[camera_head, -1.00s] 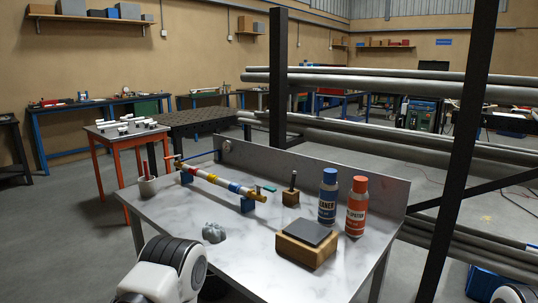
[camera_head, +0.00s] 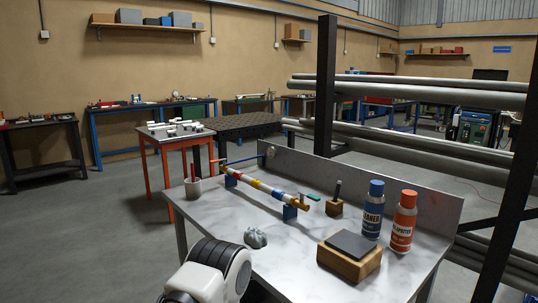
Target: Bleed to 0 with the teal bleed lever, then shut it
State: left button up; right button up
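The teal bleed lever (camera_head: 313,197) is a small flat handle beside the right end of the pipe assembly (camera_head: 262,189). The pipe has white, yellow, red and blue sections and lies on blue supports on the metal workbench (camera_head: 225,222). A round gauge-like part (camera_head: 271,152) stands at the bench's back left; its reading is too small to tell. A white and black part of my own arm shows at the bottom. Neither gripper's fingers are in view, and nothing of mine touches the lever.
A blue spray can (camera_head: 373,212) and an orange one (camera_head: 403,222) stand at the right. A wooden block with a dark top (camera_head: 349,255) is in front of them.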

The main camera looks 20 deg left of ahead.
aim_at(302, 194)
jog(key=i+j, duration=0.1)
jog(key=j, duration=0.3)
jog(key=i+j, duration=0.1)
jog(key=j, duration=0.25)
jog(key=i+j, duration=0.1)
jog(key=j, duration=0.3)
jog(key=i+j+u, duration=0.1)
jog(key=j, duration=0.25)
jog(key=i+j, duration=0.15)
jog(key=j, duration=0.25)
jog(key=i+j, duration=0.1)
jog(key=j, duration=0.25)
jog(key=i+j, duration=0.1)
jog(key=j, duration=0.3)
